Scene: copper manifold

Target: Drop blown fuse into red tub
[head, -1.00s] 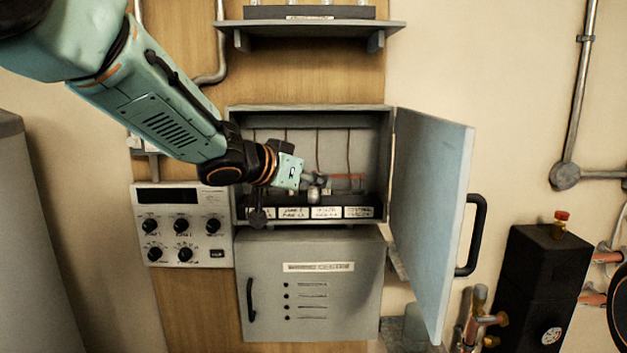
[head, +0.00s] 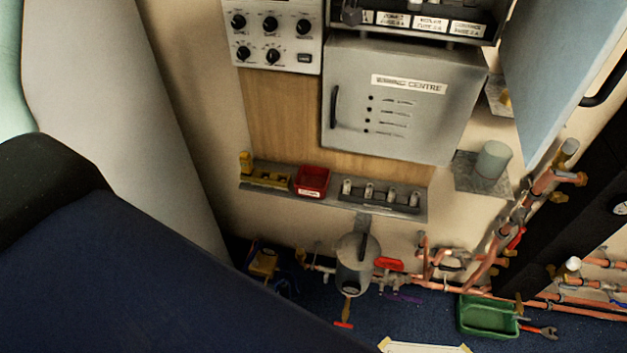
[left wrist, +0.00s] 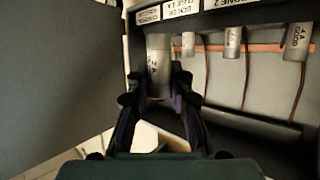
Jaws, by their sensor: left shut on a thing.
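The red tub (head: 313,178) stands on a narrow wall shelf below the grey lower cabinet in the head view. Its front carries a small white label. In the left wrist view my left gripper (left wrist: 158,90) is shut on a pale grey cylindrical fuse (left wrist: 159,58). The fuse is at the open fuse box, close to its label strip (left wrist: 185,8). I cannot tell from the picture whether it is fully clear of its holder. My left gripper is outside the head view. My right gripper is in neither view.
Several other fuses (left wrist: 232,40) sit in a row inside the box, with brown wires. On the shelf (head: 330,200), a yellow holder (head: 265,179) is left of the tub and a rack of fuses (head: 380,193) right of it. The open blue-grey door (head: 555,60) juts out at the right.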

